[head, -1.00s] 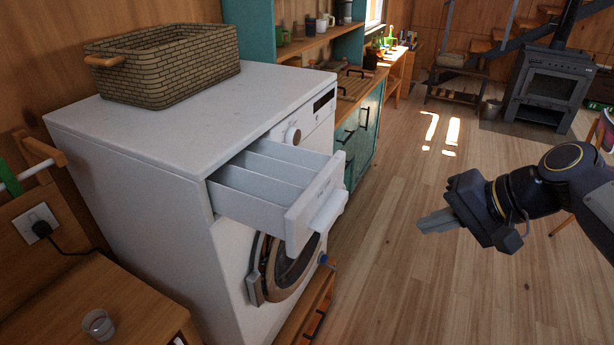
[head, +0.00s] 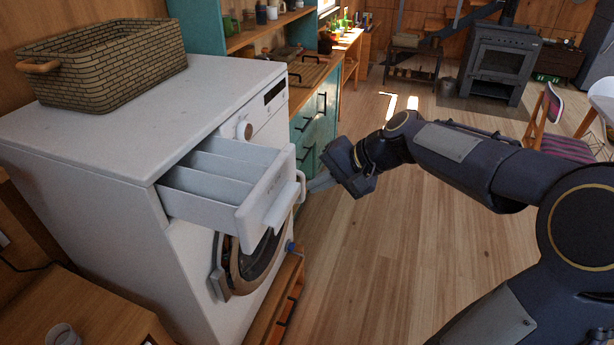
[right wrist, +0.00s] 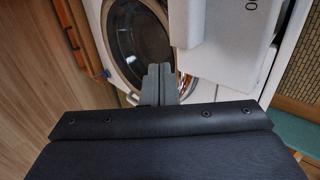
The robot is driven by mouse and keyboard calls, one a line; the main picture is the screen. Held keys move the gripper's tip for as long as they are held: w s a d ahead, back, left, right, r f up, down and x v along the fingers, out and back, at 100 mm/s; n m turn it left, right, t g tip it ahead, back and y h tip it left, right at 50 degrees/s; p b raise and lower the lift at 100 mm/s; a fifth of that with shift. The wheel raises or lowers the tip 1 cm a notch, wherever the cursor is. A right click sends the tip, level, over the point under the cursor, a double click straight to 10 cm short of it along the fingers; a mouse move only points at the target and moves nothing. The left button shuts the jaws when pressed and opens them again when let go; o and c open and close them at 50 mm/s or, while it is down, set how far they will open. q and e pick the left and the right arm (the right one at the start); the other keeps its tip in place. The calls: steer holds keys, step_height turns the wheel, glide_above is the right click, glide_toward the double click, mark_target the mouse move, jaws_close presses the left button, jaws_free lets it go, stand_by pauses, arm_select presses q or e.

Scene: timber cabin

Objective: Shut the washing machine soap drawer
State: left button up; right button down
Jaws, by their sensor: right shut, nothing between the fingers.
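The white soap drawer (head: 213,203) is pulled well out of the front of the washing machine (head: 105,163). Its empty compartments show from above, and its handle (head: 282,208) faces right. My right gripper (head: 314,186) is shut and empty. Its fingertips are close to the right of the drawer handle; I cannot tell whether they touch. In the right wrist view the shut fingers (right wrist: 159,84) point toward the machine's front, with the drawer (right wrist: 228,40) just right of them and the round door (right wrist: 137,40) behind. My left gripper is not in view.
A wicker basket (head: 103,67) stands on the machine top. A wooden drawer (head: 278,310) is below the round door. Teal cabinets (head: 314,122) stand beyond the machine. A glass (head: 62,335) is on the wooden stand at the lower left.

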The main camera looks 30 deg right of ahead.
mark_target(254, 168)
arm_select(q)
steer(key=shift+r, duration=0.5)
arm_select(e)
steer(key=shift+w+a, duration=0.85)
steer(key=shift+w, duration=0.15)
